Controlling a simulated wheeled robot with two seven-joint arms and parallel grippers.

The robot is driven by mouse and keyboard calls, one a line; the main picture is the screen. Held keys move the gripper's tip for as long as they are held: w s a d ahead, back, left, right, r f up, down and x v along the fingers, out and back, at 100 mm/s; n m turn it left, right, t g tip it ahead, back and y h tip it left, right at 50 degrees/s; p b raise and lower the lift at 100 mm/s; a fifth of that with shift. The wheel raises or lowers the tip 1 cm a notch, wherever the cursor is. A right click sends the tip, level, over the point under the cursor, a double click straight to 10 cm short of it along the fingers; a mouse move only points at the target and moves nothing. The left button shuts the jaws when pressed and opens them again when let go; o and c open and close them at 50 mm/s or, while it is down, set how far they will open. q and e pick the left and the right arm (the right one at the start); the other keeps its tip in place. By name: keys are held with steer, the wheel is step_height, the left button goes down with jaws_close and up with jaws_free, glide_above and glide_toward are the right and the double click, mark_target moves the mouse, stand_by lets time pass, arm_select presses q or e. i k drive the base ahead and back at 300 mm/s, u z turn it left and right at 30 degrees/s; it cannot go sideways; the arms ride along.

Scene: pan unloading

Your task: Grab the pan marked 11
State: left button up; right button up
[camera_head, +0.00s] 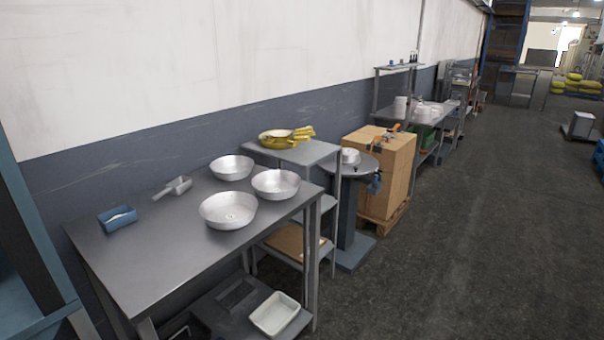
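Three round silver pans stand on the grey metal table (150,262) against the wall. The front pan (229,211) is nearest, with a small mark in its bottom too small to read. A second pan (276,184) stands to its right and a little behind. A third pan (232,168) stands at the back, near the wall. I cannot read a number on any of them, so I cannot tell which is marked 11. Neither of my grippers is in view.
A blue tray (118,219) and a metal scoop (174,188) lie on the table's left. The floor (460,240) on the right is clear.

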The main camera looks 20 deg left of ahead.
mark_target(273, 185)
steer(key=i, duration=2)
steer(key=u, duration=1.6)
steer(key=i, duration=0.55)
steer(key=u, duration=0.1)
